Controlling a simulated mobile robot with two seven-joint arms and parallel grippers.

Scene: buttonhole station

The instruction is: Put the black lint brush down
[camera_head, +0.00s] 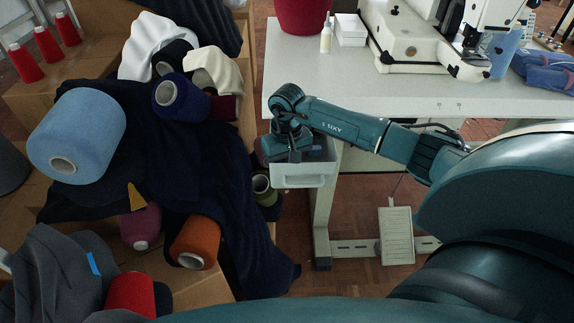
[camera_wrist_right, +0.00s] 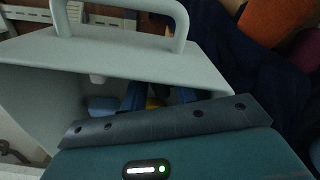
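I cannot make out the black lint brush in either view. My right gripper (camera_head: 291,150) reaches down into an open light grey drawer (camera_head: 303,177) at the left end of the white table. Its fingers are mostly hidden, so whether they are open or hold something does not show. In the right wrist view, the drawer (camera_wrist_right: 105,52) with its arched handle fills the upper part. Its shadowed inside holds small blue and yellow shapes too dark to name. My left gripper is not in view.
The white table (camera_head: 320,70) carries a sewing machine (camera_head: 415,45), a red container (camera_head: 302,14) and a small bottle (camera_head: 326,38). Left of the drawer, dark cloth (camera_head: 215,180) and several thread cones, including a light blue one (camera_head: 85,130), crowd cardboard boxes. A pedal (camera_head: 396,235) stands below.

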